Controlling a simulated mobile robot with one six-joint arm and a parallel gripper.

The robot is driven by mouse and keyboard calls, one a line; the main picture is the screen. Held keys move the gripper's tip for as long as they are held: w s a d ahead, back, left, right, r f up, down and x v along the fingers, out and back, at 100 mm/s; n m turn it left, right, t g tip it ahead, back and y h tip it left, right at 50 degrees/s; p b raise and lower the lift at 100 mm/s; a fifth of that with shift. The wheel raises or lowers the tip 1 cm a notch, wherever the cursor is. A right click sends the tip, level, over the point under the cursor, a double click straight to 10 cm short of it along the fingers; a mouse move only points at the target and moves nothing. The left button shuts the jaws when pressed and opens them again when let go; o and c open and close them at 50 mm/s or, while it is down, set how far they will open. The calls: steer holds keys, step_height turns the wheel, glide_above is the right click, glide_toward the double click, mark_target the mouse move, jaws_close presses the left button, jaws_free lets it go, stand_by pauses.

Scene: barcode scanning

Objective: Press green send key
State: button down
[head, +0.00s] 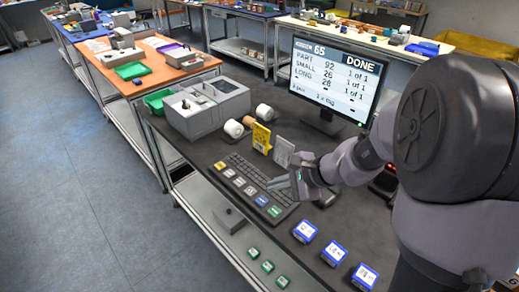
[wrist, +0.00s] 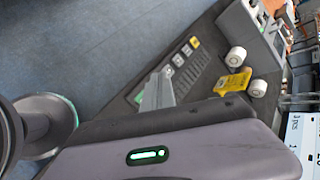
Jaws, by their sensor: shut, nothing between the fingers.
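The dark keyboard (head: 250,182) lies on the dark bench top, with a row of larger coloured keys along its near edge. The green key (head: 275,211) is at the right end of that row, beside a blue key (head: 262,200). My gripper (head: 275,184) is shut and empty, over the right part of the keyboard. I cannot tell whether its tips touch any key. The monitor (head: 335,80) shows "DONE" and several lines.
Blue-topped boxes (head: 305,231) and small green-topped blocks (head: 267,266) lie at the front right. A yellow holder (head: 261,138), white rolls (head: 233,128) and a grey divided bin (head: 205,108) stand behind the keyboard.

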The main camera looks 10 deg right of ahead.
mark_target(278, 212)
steer(key=shift+w+d+f+m, duration=0.7)
steer(key=shift+w+d+f, duration=0.1)
steer(key=shift+f, duration=0.2)
steer(key=shift+f, duration=0.1)
step_height(278, 212, down, 8)
steer(key=b, duration=0.6)
steer(key=shift+f+b, duration=0.15)
steer(key=shift+b, duration=0.15)
steer(key=shift+f, duration=0.15)
steer(key=shift+f+b, duration=0.15)
steer(key=shift+b, duration=0.25)
stand_by(0.5)
steer(key=shift+f+b, duration=0.25)
steer(key=shift+b, duration=0.15)
